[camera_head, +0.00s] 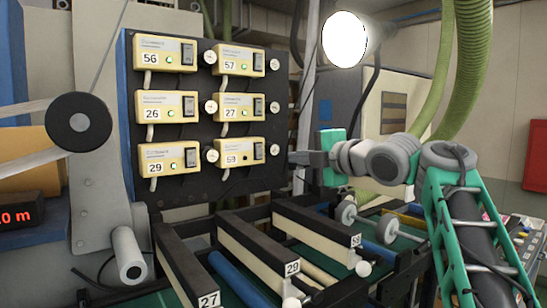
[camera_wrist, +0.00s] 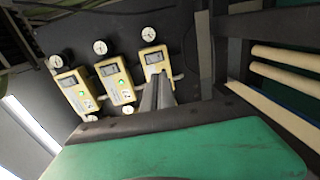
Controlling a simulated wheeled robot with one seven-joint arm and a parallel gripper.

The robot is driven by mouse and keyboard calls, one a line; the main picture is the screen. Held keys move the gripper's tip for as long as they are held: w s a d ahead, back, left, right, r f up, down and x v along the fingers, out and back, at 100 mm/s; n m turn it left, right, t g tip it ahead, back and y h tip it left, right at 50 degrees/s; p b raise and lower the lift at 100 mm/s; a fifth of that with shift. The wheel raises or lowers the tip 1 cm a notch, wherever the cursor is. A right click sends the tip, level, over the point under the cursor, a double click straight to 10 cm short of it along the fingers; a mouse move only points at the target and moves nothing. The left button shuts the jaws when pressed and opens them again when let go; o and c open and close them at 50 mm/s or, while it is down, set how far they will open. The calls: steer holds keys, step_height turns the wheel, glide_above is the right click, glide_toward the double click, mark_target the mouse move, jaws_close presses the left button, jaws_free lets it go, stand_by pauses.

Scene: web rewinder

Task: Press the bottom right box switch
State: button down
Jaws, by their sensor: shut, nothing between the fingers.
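The bottom right switch box (camera_head: 237,153), yellowish and numbered 59, is on the dark panel. Its black rocker switch (camera_head: 259,149) is at its right end; its small lamp looks dark. In the wrist view this box (camera_wrist: 151,70) is the rightmost of three, with its dark switch (camera_wrist: 153,57) at the upper end. My gripper (camera_head: 293,157) is shut and empty, right of the box in the head view, with a visible gap. In the wrist view its fingertips (camera_wrist: 158,80) overlap the lower part of the box. I cannot tell whether they touch it.
Several similar boxes share the panel (camera_head: 199,190), including box 27 (camera_head: 240,107) just above, with a green lamp. Round gauges (camera_head: 274,144) sit beside the boxes. Black-topped beams (camera_head: 315,222) and rollers (camera_head: 345,212) lie below. Green hoses (camera_head: 472,60) hang near my arm.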

mark_target(260, 157)
steer(key=p+x, duration=0.6)
steer(key=x, duration=0.7)
steer(key=shift+w+a+r, duration=0.1)
steer(key=shift+w+a, duration=0.15)
steer(key=shift+w, duration=0.05)
steer(key=shift+f, duration=0.25)
steer(key=b, duration=0.1)
steer(key=f+b, duration=0.1)
steer(key=b, duration=0.1)
steer(key=shift+w+a+t+y, duration=0.1)
steer(key=shift+w+t+y, duration=0.05)
steer(key=shift+t+y, duration=0.15)
steer(key=shift+b, duration=0.65)
steer(key=shift+r+p, duration=0.35)
steer(key=shift+r, duration=0.05)
steer(key=shift+s+f+b, duration=0.2)
steer(key=shift+f+b, duration=0.3)
steer(key=shift+b, duration=0.3)
steer(key=b+v, duration=0.6)
steer(key=v, duration=0.7)
steer(key=shift+s+d+f, duration=0.3)
steer(key=shift+f, duration=0.2)
